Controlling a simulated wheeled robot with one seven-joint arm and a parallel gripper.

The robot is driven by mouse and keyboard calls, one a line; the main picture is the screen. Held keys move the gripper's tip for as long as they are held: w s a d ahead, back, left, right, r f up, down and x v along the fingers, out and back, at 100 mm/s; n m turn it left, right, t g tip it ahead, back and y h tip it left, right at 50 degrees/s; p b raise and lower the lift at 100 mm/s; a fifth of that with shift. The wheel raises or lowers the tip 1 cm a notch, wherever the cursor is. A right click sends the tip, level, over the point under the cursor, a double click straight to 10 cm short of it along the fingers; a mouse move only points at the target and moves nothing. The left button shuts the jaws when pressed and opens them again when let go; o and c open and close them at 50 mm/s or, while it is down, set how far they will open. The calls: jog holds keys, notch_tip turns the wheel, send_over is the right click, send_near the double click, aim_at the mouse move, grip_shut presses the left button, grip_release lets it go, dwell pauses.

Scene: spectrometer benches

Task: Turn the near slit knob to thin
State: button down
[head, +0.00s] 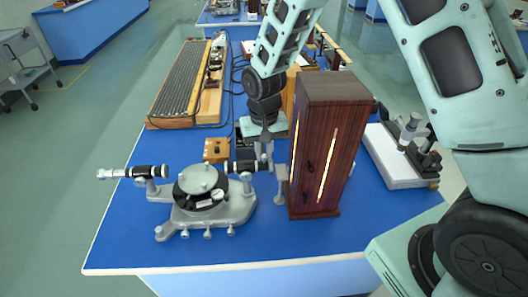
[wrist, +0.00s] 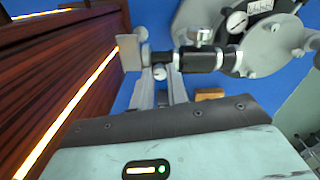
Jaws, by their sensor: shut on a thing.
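The spectrometer (head: 205,200) stands on the blue bench at left in the head view, with a black collimator tube (head: 240,166) pointing right at the lamp box. A pale slit plate (head: 281,173) is at the tube's end; it also shows in the wrist view (wrist: 130,52). My gripper (head: 266,152) reaches down from above to this slit end. In the wrist view its two fingers (wrist: 161,88) are shut on the small slit knob (wrist: 160,72), beside the black tube. The knob is mostly hidden by the fingers, and its setting cannot be read.
The tall wooden lamp box (head: 327,145), with a glowing slit, stands close to the right of my gripper. A small wooden block (head: 216,150) lies behind the spectrometer. A ribbed board (head: 186,80) and a white-based instrument (head: 398,160) are farther out. The bench front is clear.

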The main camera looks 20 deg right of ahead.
aim_at(264, 156)
jog(key=n, duration=0.6)
jog(key=shift+n, duration=0.4)
dwell(0.3)
jog(key=c, duration=1.4)
grip_release()
jog(key=shift+o, duration=0.2)
notch_tip(264, 156, up, 18)
jog(key=b, duration=0.3)
jog(key=shift+f, duration=0.25)
jog(key=s+a+f, duration=0.2)
jog(key=s, duration=0.7)
jog(key=s+a+f+n, duration=0.1)
jog(key=s+a+f, duration=0.1)
jog(key=s, duration=0.6)
jog(key=s+a+f+n+b, duration=0.1)
jog(key=s+a+f, duration=0.1)
jog(key=s, duration=0.7)
jog(key=shift+s+a+f+y, duration=0.3)
jog(key=shift+s+a, duration=0.05)
jog(key=shift+a, duration=0.25)
